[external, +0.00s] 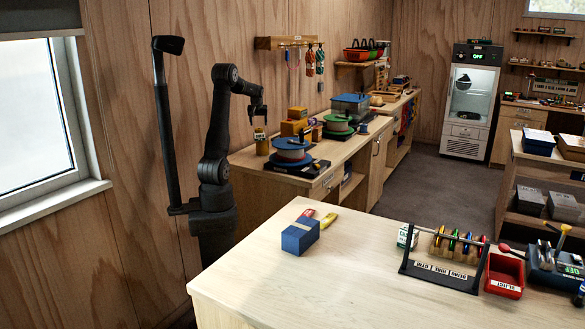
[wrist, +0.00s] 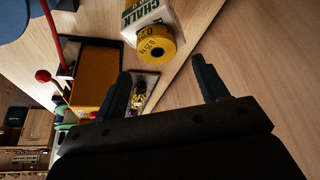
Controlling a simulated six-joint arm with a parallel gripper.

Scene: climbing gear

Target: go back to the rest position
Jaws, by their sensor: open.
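My gripper (external: 258,110) is raised above the left end of the back workbench (external: 250,162) in the external view, pointing down. In the wrist view its two dark fingers (wrist: 165,88) stand wide apart with nothing held between them. Below it in the external view stands a small yellow container (external: 262,147) with a pale label. In the wrist view, a yellow roll or lid (wrist: 155,44) and a white pack marked CHALK (wrist: 148,14) lie beyond the fingers, apart from them.
Spools with blue (external: 291,144) and green (external: 337,123) flanges stand on the back bench, near a yellow box (external: 293,127). The front table holds a blue box (external: 300,236), a rack of coloured carabiners (external: 446,257) and a red bin (external: 504,275). The window (external: 38,120) is at left.

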